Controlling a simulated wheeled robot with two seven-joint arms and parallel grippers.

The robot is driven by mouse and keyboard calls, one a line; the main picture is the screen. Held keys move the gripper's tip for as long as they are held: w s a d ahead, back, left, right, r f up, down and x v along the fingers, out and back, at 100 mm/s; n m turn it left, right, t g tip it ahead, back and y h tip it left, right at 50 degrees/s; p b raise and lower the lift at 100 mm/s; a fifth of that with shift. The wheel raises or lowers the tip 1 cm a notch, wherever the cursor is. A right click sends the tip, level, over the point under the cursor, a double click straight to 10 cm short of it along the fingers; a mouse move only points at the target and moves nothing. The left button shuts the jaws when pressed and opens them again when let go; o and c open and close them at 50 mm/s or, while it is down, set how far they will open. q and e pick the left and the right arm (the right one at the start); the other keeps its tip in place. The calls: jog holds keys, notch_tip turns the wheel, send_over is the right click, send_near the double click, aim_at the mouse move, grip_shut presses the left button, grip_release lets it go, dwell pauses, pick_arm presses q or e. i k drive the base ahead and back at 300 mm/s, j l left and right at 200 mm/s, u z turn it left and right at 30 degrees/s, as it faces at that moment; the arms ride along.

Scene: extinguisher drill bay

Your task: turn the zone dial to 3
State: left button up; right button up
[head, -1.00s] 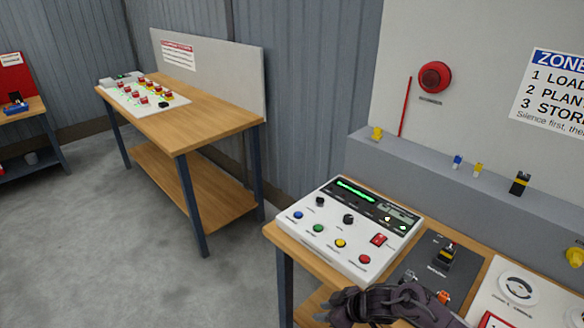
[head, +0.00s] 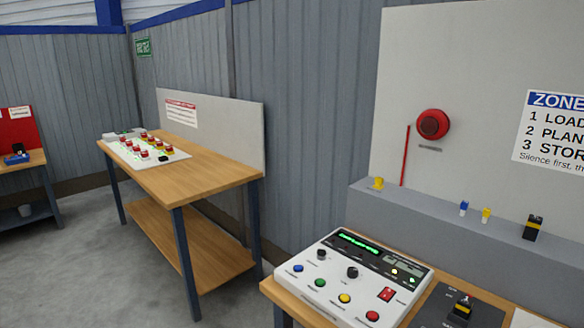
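A white control panel (head: 330,295) lies on the near wooden bench at the lower right. It has two black knobs, a left one (head: 321,256) and a right one (head: 352,272). Their labels are too small to read, so I cannot tell which is the zone dial or where either points. A green-lit display (head: 358,243) runs along the panel's top. Blue, green, yellow and red buttons line its front, and a red switch (head: 386,294) sits at the right. Neither gripper is in view.
A dark plate with a black-and-yellow device (head: 461,309) lies right of the panel. A grey ledge (head: 400,208) with small items runs behind. A zone sign (head: 552,130) and a red bell (head: 432,124) are on the wall. Another bench (head: 205,170) stands left.

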aim_at(352, 273)
jog(key=i+l+u, duration=0.1)
jog(key=l+u, duration=0.65)
jog(key=i, duration=0.05)
